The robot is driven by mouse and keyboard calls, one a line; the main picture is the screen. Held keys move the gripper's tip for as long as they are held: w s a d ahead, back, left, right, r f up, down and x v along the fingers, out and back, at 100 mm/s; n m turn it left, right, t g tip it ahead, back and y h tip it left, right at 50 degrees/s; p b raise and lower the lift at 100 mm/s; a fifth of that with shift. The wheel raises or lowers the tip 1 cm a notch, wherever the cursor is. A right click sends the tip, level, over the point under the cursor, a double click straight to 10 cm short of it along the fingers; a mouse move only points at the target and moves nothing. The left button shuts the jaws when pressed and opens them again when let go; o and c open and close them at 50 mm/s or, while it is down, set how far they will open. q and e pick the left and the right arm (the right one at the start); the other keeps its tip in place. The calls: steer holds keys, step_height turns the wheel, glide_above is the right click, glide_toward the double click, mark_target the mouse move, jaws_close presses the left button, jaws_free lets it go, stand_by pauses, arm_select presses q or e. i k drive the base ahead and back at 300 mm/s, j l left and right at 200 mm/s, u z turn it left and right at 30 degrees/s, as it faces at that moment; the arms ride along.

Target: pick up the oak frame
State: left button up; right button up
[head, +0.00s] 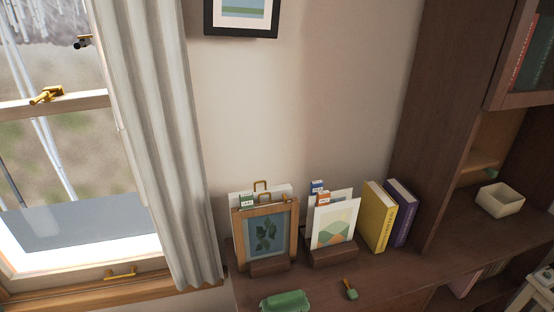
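The oak frame (292,240) has a light brown wooden border around a dark blue-grey picture of green leaves. It stands upright, leaning slightly back, in a dark wooden holder (269,267) on the dark brown cabinet top. White boards or cards stand close behind it, with a brass-coloured loop above them. The frame's lower edge is partly hidden by the holder. Neither of my grippers shows in the head view.
Right of the frame, a second holder (334,255) bears a card with green and orange shapes (334,227). Beyond stand a yellow book (378,217) and a purple book (401,213). A green object (285,301) and a small green-and-brass item (350,290) lie in front. A curtain (160,140) hangs left.

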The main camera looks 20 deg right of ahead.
mark_target(267, 231)
steer(key=j+z, duration=0.1)
steer(key=j, duration=0.65)
steer(key=j+z, duration=0.1)
steer(key=j, duration=0.65)
steer(key=j+z, duration=0.1)
steer(key=j, duration=0.65)
steer(key=k+j+z, duration=0.1)
steer(key=j, duration=0.65)
